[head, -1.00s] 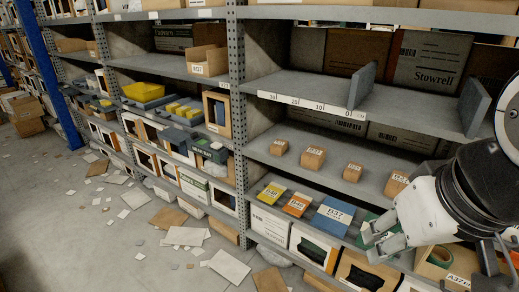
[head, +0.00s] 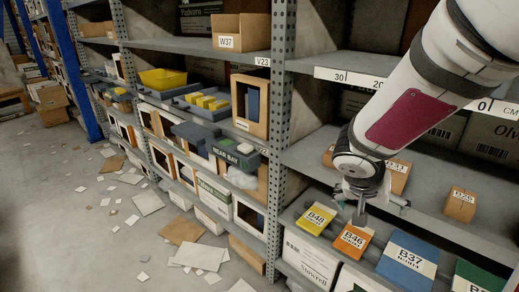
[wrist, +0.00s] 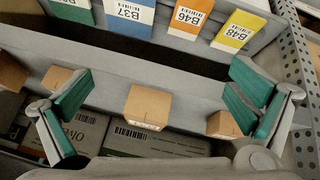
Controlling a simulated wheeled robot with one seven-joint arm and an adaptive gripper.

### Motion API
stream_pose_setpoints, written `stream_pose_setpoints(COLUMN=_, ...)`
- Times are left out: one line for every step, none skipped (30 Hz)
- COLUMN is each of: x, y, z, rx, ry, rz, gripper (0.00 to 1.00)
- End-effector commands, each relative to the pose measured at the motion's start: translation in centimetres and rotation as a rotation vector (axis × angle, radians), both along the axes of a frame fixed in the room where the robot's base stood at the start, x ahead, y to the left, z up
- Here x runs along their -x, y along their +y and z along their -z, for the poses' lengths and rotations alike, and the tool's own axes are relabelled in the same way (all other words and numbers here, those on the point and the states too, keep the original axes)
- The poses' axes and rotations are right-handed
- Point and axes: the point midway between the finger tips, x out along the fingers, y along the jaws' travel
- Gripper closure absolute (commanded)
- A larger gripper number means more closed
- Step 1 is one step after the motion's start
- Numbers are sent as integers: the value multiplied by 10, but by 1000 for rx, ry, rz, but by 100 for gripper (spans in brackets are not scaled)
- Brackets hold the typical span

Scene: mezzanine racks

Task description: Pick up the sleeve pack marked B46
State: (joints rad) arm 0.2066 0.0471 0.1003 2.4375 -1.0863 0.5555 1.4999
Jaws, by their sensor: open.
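The sleeve pack marked B46 (head: 352,241) is orange with a white label and lies on the lower shelf between the yellow B48 pack (head: 315,218) and the blue B37 pack (head: 406,258). B46 also shows at the top of the wrist view (wrist: 188,16). My gripper (head: 372,208) is just above and behind B46 in the head view, apart from it as far as I can tell. In the wrist view my gripper (wrist: 160,108) has its green-padded fingers wide apart, with no pack held between them.
Small cardboard boxes (head: 461,204) stand on the shelf above the packs; one box (wrist: 148,107) shows between my fingers in the wrist view. A perforated upright (head: 281,130) stands left of the packs. Litter covers the floor at left.

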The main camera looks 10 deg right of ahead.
Motion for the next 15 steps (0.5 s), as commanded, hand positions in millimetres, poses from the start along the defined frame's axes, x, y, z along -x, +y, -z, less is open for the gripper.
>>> stream_pose_setpoints(x=-14, y=-3, z=44, rx=-15, ry=0, rz=18, gripper=0)
stream_pose_setpoints(x=-21, y=-4, z=63, rx=-29, ry=-8, rz=32, gripper=0)
stream_pose_setpoints(x=-30, y=-4, z=88, rx=-48, ry=-17, rz=45, gripper=0)
stream_pose_setpoints(x=-35, y=-4, z=107, rx=-63, ry=-24, rz=57, gripper=0)
stream_pose_setpoints(x=-40, y=-4, z=125, rx=-83, ry=-29, rz=69, gripper=0)
stream_pose_setpoints(x=-45, y=-3, z=149, rx=-107, ry=-33, rz=84, gripper=0)
stream_pose_setpoints(x=-48, y=-1, z=166, rx=-127, ry=-36, rz=95, gripper=0)
stream_pose_setpoints(x=-50, y=0, z=181, rx=-145, ry=-38, rz=105, gripper=0)
stream_pose_setpoints(x=-52, y=2, z=200, rx=-170, ry=-39, rz=120, gripper=0)
stream_pose_setpoints(x=-54, y=4, z=212, rx=-186, ry=-40, rz=128, gripper=0)
stream_pose_setpoints(x=-55, y=6, z=223, rx=-203, ry=-40, rz=137, gripper=0)
stream_pose_setpoints(x=-55, y=8, z=236, rx=-222, ry=-38, rz=147, gripper=0)
stream_pose_setpoints(x=-56, y=9, z=244, rx=-233, ry=-38, rz=154, gripper=0)
stream_pose_setpoints(x=-56, y=11, z=250, rx=-244, ry=-37, rz=161, gripper=0)
stream_pose_setpoints(x=-56, y=12, z=257, rx=-255, ry=-38, rz=168, gripper=0)
